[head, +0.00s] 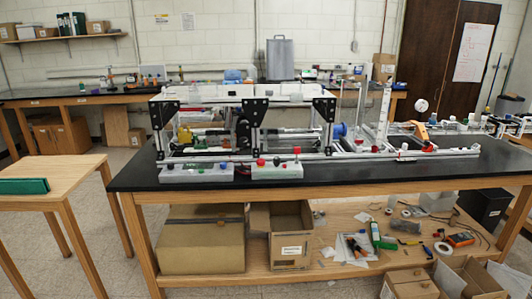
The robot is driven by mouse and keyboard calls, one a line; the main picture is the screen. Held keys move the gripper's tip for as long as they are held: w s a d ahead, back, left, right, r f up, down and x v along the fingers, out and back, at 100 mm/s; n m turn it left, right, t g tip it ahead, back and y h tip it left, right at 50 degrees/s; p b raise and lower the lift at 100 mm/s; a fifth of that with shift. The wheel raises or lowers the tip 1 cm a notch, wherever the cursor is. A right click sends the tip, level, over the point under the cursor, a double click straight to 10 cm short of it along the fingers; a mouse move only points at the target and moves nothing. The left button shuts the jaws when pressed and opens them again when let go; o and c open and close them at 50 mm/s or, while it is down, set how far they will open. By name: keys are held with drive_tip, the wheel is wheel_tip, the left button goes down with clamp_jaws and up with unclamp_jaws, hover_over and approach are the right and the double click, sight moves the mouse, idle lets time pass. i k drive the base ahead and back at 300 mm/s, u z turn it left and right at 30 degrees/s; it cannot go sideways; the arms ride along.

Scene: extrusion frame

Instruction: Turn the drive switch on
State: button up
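The extrusion frame (247,104) stands on the black-topped bench, with dark corner plates, a clear top and machinery inside. Two light control boxes sit at its front edge. The left box (180,175) has small coloured knobs or buttons on top, among them a green one. The right box (277,172) has several red-topped controls and a dark one. I cannot tell which control is the drive switch, or its position. My gripper is not in view.
The black bench top (400,174) is clear along its front edge. A wooden table (50,168) with a green case (24,186) stands at the left. Cardboard boxes (202,242) and loose tools fill the lower shelf. Floor shows between table and bench.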

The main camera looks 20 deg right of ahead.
sight(277, 161)
drive_tip(key=u, duration=0.5)
drive_tip(key=i, duration=1.15)
drive_tip(key=u, duration=0.3)
